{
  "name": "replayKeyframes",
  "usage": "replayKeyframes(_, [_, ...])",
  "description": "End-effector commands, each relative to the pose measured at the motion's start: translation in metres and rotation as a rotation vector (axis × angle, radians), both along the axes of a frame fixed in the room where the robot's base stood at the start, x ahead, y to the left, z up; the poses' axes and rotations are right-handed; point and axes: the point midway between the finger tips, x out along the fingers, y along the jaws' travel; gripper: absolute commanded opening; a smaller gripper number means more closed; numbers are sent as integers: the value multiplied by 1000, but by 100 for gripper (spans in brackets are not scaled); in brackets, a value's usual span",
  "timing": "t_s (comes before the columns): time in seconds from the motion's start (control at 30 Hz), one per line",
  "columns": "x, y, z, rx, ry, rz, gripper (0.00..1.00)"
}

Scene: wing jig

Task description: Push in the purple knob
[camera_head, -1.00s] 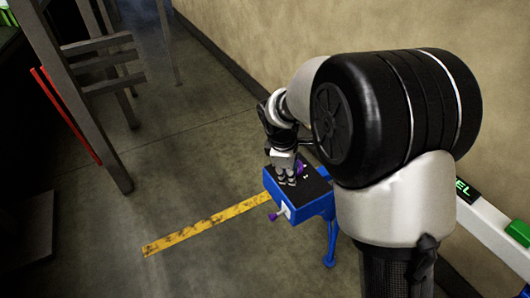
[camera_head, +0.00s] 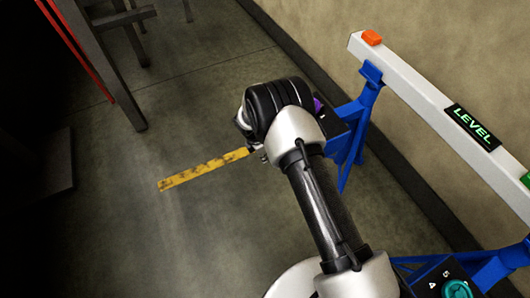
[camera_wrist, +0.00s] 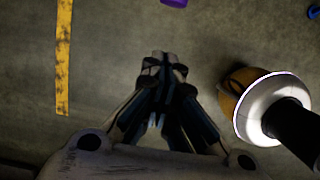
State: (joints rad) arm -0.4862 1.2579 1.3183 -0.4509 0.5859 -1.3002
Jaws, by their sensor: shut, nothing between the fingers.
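A purple knob (camera_wrist: 174,3) shows at the top edge of the wrist view, cut off by the frame. My gripper (camera_wrist: 158,60) is shut and empty, pointing towards the floor just below the knob in that picture, apart from it. In the head view my arm hides most of the gripper. It also hides most of the blue box with a black top (camera_head: 332,122). A purple part (camera_head: 318,105) shows on that box just right of my wrist; I cannot tell whether it is the same knob.
A white beam with a LEVEL sign (camera_head: 472,127) and an orange end block (camera_head: 372,37) rests on blue stands (camera_head: 350,145) at the right. A teal-knobbed panel (camera_head: 457,290) is at bottom right. Yellow floor tape (camera_head: 203,171) crosses open floor at left.

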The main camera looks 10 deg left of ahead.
Motion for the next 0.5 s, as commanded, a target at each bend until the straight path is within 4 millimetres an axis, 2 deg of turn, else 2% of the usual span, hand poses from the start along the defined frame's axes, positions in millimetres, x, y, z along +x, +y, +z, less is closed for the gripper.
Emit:
replayKeyframes(0.03, [1,-3,-16,-1,1,-1,0])
replayKeyframes(0.2, [8,-12,-45,1,-1,-4,0])
replayKeyframes(0.3, [18,-26,-41,1,-2,-6,0])
replayKeyframes(0.5, [27,-40,-39,0,-1,-3,0])
